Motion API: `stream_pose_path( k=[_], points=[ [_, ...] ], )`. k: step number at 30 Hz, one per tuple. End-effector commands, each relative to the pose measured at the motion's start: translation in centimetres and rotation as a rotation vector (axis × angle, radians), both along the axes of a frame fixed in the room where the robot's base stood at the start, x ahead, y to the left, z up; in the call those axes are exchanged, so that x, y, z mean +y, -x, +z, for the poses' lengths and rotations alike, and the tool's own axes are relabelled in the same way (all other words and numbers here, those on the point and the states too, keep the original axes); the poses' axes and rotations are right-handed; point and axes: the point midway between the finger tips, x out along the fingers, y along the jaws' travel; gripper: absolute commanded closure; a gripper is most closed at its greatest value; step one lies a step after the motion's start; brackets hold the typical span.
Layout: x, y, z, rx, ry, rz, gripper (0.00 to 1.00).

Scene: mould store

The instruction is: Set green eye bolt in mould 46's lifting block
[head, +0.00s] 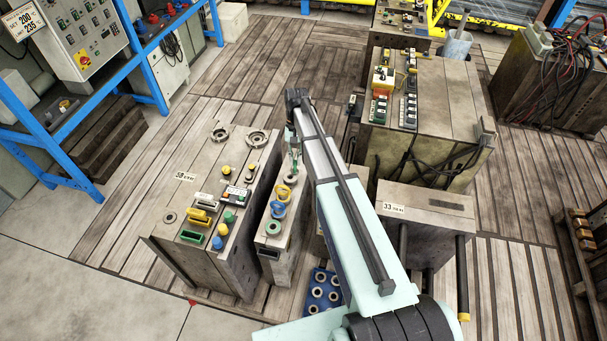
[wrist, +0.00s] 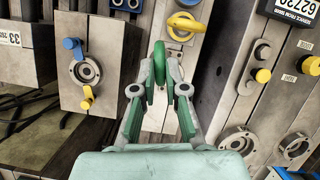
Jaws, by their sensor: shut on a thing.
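In the wrist view my gripper (wrist: 160,85) is shut on the green eye bolt (wrist: 159,62), whose ring stands up between the fingertips. Its lower end is hidden. In the head view my gripper (head: 294,168) is over the far end of a narrow block (head: 288,250). This block carries a yellow eye bolt (head: 285,192), a blue eye bolt (head: 279,210) and a green ring (head: 273,228). The wrist view shows a grey block with a round collared hole (wrist: 86,72), flanked by a blue knob and a yellow knob, left of my gripper. No number 46 is readable.
The mould marked 38 (head: 185,176) stands to the left, with coloured fittings on top. The block marked 33 (head: 394,208) stands to the right. A blue tray (head: 320,278) with round pieces lies low by my arm.

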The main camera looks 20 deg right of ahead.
Motion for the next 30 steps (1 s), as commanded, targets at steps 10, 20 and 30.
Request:
stream_pose_path(
  k=[10, 20, 30],
  points=[
    [0.8, -5.6, -0.6, 0.012, 0.021, -0.289, 1.00],
    [0.8, -5.5, -1.9, 0.016, 0.028, -0.308, 1.00],
    [0.8, -5.5, -4.5, 0.016, 0.028, -0.305, 1.00]
  ],
)
